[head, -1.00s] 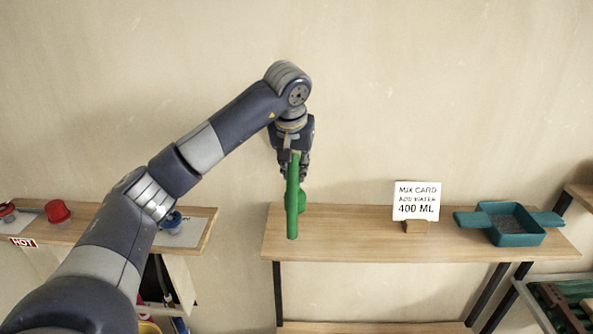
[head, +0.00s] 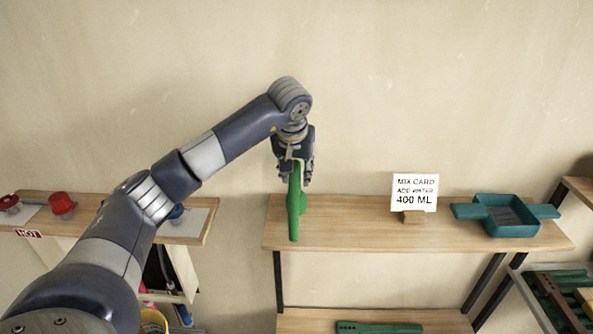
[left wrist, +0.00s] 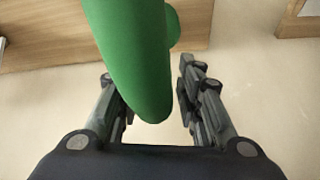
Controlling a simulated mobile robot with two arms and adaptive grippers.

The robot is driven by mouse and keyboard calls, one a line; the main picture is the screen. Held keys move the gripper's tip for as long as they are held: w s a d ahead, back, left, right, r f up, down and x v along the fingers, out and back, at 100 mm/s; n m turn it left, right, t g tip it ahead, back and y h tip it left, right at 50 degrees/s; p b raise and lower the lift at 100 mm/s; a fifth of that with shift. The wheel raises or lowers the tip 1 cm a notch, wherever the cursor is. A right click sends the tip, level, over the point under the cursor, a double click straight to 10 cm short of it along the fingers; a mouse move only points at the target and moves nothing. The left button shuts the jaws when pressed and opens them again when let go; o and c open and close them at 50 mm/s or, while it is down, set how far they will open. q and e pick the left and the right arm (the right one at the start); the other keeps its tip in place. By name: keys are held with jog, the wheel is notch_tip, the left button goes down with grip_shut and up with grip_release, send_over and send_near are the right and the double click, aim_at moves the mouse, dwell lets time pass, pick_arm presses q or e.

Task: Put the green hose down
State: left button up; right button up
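The green hose (head: 294,205) is a long green piece hanging almost upright from my left gripper (head: 294,175). Its lower end shows in front of the left end of the wooden shelf (head: 360,232); I cannot tell whether it touches the board. My right gripper is not in view.
A white card (head: 415,188) reading 400 ML and a teal tray (head: 510,230) stand right of the hose. Between hose and card the board is bare. A lower shelf (head: 300,322) holds a dark green item (head: 380,328). A side shelf (head: 190,238) with red knobs (head: 62,203) is at left.

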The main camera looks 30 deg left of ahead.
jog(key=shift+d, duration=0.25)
pick_arm(q)
jog(key=shift+r, duration=0.4)
jog(key=b+v, duration=0.2)
jog(key=v, duration=0.8)
jog(key=shift+d+r, duration=0.1)
jog(key=shift+r, duration=0.15)
jog(key=shift+s+r, duration=0.3)
jog(key=shift+r, duration=0.15)
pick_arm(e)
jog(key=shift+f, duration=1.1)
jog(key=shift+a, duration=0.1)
